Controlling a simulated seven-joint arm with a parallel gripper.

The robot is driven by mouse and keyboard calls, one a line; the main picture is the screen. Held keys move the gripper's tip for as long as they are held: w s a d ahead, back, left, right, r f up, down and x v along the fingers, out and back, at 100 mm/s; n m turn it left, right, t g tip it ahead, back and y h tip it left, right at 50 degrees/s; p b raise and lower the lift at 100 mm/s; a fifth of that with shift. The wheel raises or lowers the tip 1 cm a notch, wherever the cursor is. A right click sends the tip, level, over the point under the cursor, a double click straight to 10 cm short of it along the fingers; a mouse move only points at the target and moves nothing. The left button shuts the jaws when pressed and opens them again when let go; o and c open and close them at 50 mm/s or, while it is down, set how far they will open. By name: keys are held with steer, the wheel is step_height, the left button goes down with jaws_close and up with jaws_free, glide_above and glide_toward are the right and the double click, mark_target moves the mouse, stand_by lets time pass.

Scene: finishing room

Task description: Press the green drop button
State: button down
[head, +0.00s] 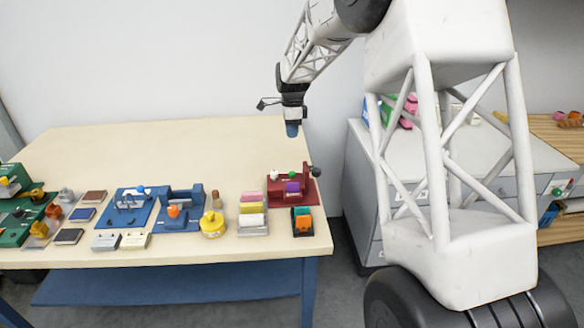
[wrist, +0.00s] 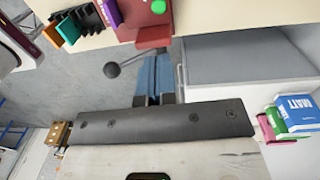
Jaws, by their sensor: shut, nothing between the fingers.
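The green button (wrist: 159,6) is a round cap on the red device (wrist: 152,32), at the top edge of the wrist view. In the head view the red device (head: 275,197) stands near the table's front right corner. A purple piece (wrist: 112,13) stands on it, and a dark ball-ended lever (wrist: 112,70) sticks out from its side. My gripper (head: 292,131) is shut and empty, pointing down, raised above and behind the red device. Its blue fingers (wrist: 155,68) show together in the wrist view, apart from the button.
The cream table (head: 200,148) carries a row of blue, yellow and green fixtures along its front; its rear is clear. An orange and teal block holder (head: 302,221) stands in front of the red device. A grey cabinet (head: 352,165) stands to the right.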

mark_target(292, 173)
steer(key=shift+f, duration=0.15)
steer(key=f, duration=1.3)
steer(key=shift+s+f, duration=0.35)
steer(key=shift+f, duration=0.75)
steer(key=shift+s+f, duration=0.1)
steer(key=shift+f, duration=0.45)
steer(key=shift+s, duration=0.1)
step_height(292, 173, up, 15)
steer(key=w, duration=0.1)
steer(key=shift+w, duration=0.15)
